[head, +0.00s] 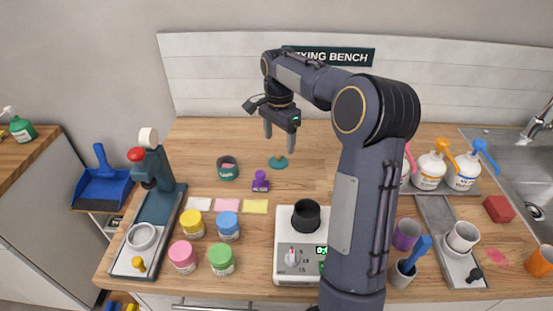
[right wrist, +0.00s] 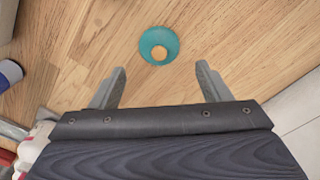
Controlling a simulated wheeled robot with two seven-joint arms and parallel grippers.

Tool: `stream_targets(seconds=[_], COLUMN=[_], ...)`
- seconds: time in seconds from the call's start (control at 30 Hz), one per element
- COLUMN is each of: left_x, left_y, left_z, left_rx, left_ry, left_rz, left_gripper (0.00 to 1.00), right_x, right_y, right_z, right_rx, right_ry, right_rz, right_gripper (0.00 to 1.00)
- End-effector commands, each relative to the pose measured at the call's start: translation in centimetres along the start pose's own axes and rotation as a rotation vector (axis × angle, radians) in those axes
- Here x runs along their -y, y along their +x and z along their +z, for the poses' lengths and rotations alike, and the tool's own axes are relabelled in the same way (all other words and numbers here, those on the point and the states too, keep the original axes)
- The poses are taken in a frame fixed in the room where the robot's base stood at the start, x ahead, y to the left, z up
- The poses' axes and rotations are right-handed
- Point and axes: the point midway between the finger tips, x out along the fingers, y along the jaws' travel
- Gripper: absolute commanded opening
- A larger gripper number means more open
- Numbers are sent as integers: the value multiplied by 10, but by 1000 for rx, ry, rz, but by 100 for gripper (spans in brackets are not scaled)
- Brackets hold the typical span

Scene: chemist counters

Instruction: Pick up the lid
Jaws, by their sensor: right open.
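The lid is a small round teal disc (head: 278,163) lying on the wooden bench top. In the right wrist view the lid (right wrist: 146,41) shows a lighter, wood-coloured round centre. My right gripper (head: 279,142) is open and points down above the lid. In the right wrist view its two fingers (right wrist: 161,70) stand apart with nothing between them, and the lid lies beyond the fingertips, roughly in line with the gap. An open teal jar (head: 227,170) with pink contents stands to the left of the lid. My left gripper is not in view.
A purple stamp-like object (head: 261,182) stands just in front of the lid. Coloured note pads (head: 228,205) and several lidded pots lie nearer. A white scale (head: 290,267) carries a black cup. The bench behind the lid is clear; my right arm hides part of the right side.

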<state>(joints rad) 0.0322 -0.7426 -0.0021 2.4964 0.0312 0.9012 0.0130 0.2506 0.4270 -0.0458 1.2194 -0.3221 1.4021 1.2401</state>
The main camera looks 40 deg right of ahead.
Motion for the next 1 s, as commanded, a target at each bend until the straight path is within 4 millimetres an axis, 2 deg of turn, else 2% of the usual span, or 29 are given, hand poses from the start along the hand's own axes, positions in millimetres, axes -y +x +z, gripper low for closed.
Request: stream_targets(seconds=[0.4, 0.7, 1.0], left_x=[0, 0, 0], left_y=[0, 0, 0], left_z=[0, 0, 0], left_rx=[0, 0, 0], left_ry=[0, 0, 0], left_rz=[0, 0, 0], left_gripper=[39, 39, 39], right_x=[-3, -2, -2], right_y=[55, 59, 59], right_z=[2, 2, 2], right_rx=[2, 1, 2], right_ry=[-3, -4, -4], right_rz=[0, -2, -2], right_gripper=[71, 69, 30])
